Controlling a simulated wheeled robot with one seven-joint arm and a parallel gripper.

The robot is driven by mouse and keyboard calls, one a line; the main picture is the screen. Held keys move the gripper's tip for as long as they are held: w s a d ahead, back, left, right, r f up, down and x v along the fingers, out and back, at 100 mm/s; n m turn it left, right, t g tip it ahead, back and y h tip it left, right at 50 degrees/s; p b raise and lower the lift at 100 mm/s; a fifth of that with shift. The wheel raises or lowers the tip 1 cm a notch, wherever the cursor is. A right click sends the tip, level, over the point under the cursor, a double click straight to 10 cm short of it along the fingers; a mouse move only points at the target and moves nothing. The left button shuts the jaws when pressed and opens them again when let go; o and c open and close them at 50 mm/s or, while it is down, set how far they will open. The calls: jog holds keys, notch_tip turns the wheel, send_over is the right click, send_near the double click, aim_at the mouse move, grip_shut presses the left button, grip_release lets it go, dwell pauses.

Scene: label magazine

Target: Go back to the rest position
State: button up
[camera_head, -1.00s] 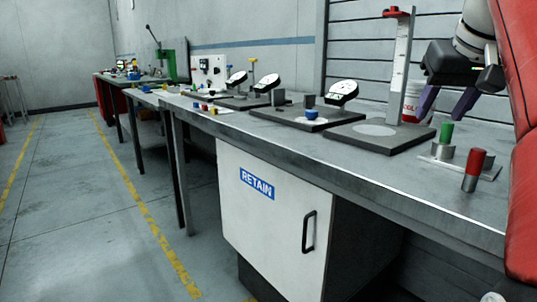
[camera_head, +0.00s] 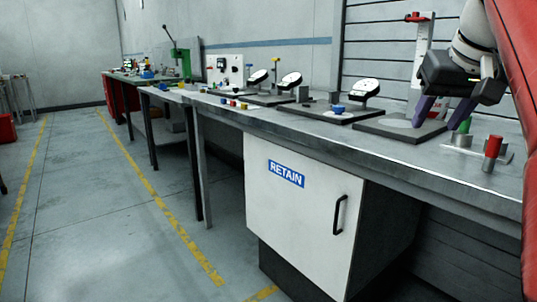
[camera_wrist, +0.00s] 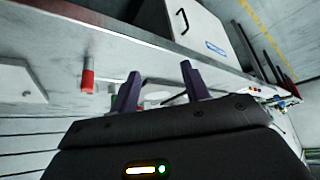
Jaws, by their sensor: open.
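My gripper (camera_head: 442,112) is at the right of the head view, above the workbench (camera_head: 420,155), with its two purple fingers pointing down and spread apart. It is open and nothing shows between the fingers. The fingers also show in the wrist view (camera_wrist: 160,92), with the bench behind them. A green-topped plug (camera_head: 463,132) and a red-topped plug (camera_head: 492,152) stand upright on the bench just right of the fingers. The red-topped plug also shows in the wrist view (camera_wrist: 88,76).
Left of my gripper, a tall stand with a red top (camera_head: 420,60) rises from a dark base plate (camera_head: 375,124). Dial gauges (camera_head: 364,89) stand further left. A white cabinet marked RETAIN (camera_head: 300,220) is under the bench. The floor at the left (camera_head: 90,220) is clear.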

jog(key=s+a+f, duration=0.4)
jog(key=s+f, duration=0.1)
jog(key=f, duration=0.6)
jog(key=s+a+f+n, duration=0.1)
jog(key=s+a+f, duration=0.3)
jog(key=f, duration=0.7)
jog(key=s+a+f, duration=0.4)
jog(key=s+f, duration=0.2)
jog(key=f, duration=0.5)
jog(key=shift+s+f+g+y, duration=0.25)
jog(key=shift+f+g+y, duration=0.05)
jog(key=shift+g, duration=0.1)
jog(key=shift+a, duration=0.1)
